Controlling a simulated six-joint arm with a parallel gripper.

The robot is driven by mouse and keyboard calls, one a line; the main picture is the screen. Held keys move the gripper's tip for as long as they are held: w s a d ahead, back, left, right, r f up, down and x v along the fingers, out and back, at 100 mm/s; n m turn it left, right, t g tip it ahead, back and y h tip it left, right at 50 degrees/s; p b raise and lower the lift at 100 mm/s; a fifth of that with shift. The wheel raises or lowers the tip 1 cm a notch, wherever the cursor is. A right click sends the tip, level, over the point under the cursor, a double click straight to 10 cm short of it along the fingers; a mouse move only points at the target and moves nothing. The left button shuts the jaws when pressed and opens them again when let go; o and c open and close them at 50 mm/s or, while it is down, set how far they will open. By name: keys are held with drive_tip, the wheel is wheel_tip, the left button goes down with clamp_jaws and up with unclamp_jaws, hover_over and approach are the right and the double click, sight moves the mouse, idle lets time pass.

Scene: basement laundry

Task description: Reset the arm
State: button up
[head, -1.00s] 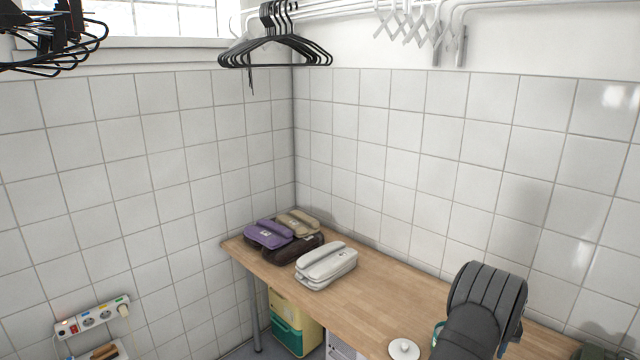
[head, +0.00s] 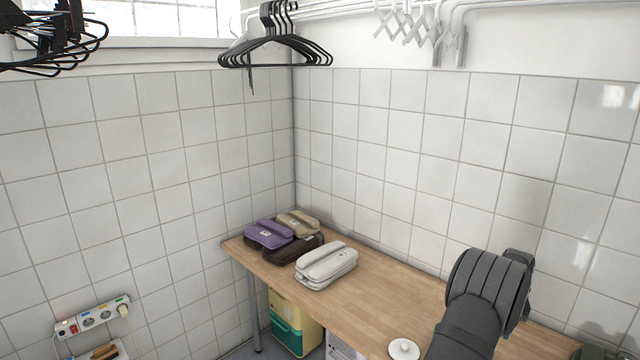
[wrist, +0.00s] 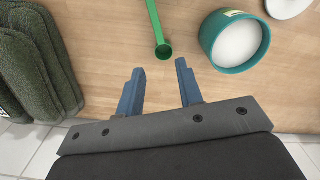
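My gripper (wrist: 160,85) shows in the wrist view with its two blue fingers apart and nothing between them. It is above the wooden table (wrist: 110,45). A green stick-like tool (wrist: 158,30) with a round end lies just beyond the fingertips. A teal tub (wrist: 236,40) with white contents stands to the right of it. In the head view my dark arm is at the lower right over the table, and the fingers are hidden.
Dark green folded towels (wrist: 38,60) lie at the left in the wrist view. In the head view, several telephone-like objects (head: 326,264) sit at the table's far left end, with a white lid (head: 404,348) nearer. Black hangers (head: 275,50) hang above. The table's middle is clear.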

wheel_tip(320, 180, down, 12)
drive_tip(key=shift+s+r, duration=0.1)
wheel_tip(320, 180, up, 4)
drive_tip(key=shift+r, duration=0.2)
drive_tip(key=s+d+r, duration=0.3)
drive_tip(key=s+r, duration=0.4)
drive_tip(key=s, duration=0.4)
drive_tip(key=w+a+n+g+h, duration=0.3)
drive_tip(key=a+n+h, duration=0.5)
drive_tip(key=n, duration=1)
drive_tip(key=shift+w+a, duration=0.3)
drive_tip(key=shift+a, duration=0.85)
drive_tip(key=shift+f, duration=0.15)
drive_tip(key=shift+o, duration=0.2)
